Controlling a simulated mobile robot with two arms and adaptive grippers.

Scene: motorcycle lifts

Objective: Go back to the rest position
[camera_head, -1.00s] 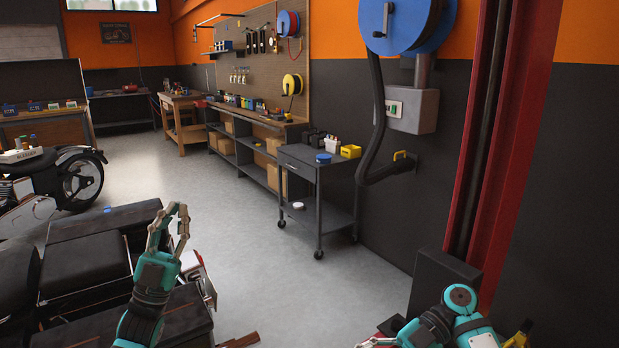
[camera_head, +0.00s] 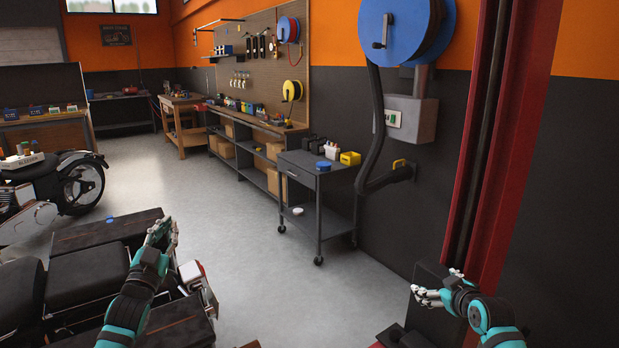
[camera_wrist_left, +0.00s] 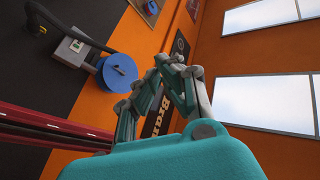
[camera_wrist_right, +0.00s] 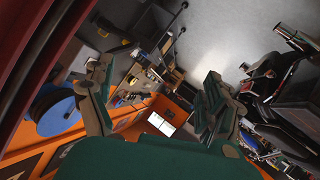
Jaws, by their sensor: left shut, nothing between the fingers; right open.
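My left gripper (camera_head: 162,232) is raised over the dark motorcycle seats at the lower left of the head view. It is shut and empty; its fingers meet in the left wrist view (camera_wrist_left: 172,62), with wall and windows behind. My right gripper (camera_head: 430,290) is at the lower right, in front of the foot of the red lift post (camera_head: 495,140). It is open and empty, with its fingers wide apart in the right wrist view (camera_wrist_right: 155,85). Neither gripper appears to touch anything.
Black motorcycle seats (camera_head: 90,278) lie close below my left gripper. A grey cart (camera_head: 300,168) stands by the wall, below a blue hose reel (camera_head: 405,30). Another motorcycle (camera_head: 82,186) is at the left. The grey floor (camera_head: 240,240) between is clear.

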